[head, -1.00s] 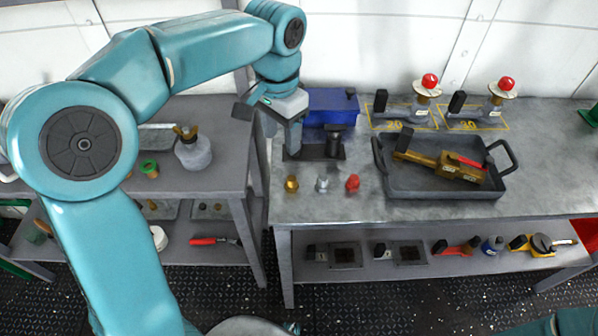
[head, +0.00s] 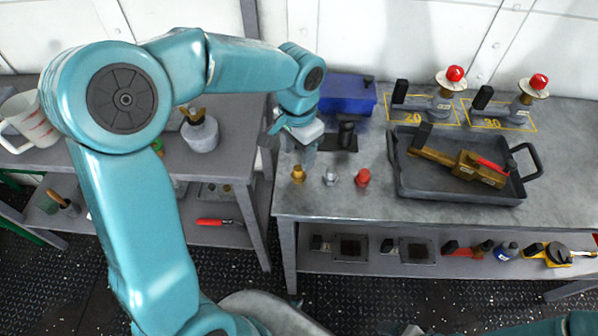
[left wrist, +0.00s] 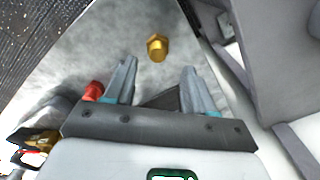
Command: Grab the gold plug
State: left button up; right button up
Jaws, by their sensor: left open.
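The gold plug (head: 298,174) stands on the grey workbench near its left edge, in a short row with a silver plug (head: 330,177) and a red plug (head: 362,177). My left gripper (head: 302,160) is just behind and above the gold plug in the head view. In the left wrist view the gold plug (left wrist: 157,48) lies ahead of the two fingertips (left wrist: 160,75), between their lines and apart from them. The left gripper is open and empty. The red plug (left wrist: 93,91) shows beside the left finger there. My right gripper does not show.
A blue box (head: 346,100) and a dark stand (head: 341,138) are behind the plugs. A dark tray (head: 455,188) holding a brass tool (head: 465,165) is to the right. Two red-topped fixtures (head: 447,90) (head: 531,95) stand at the back. Bench front is clear.

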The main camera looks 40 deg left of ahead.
aim_at(299, 169)
pick_arm(q)
jog(key=f, duration=0.4)
jog(key=shift+s+d+f, duration=0.15)
jog(key=shift+s+f, duration=0.15)
jog(key=shift+f, duration=0.05)
jog(key=shift+w+f, duration=0.15)
jog(key=shift+f, duration=0.05)
jog(key=c, duration=0.4)
grip_shut()
jog(key=shift+r, duration=0.1)
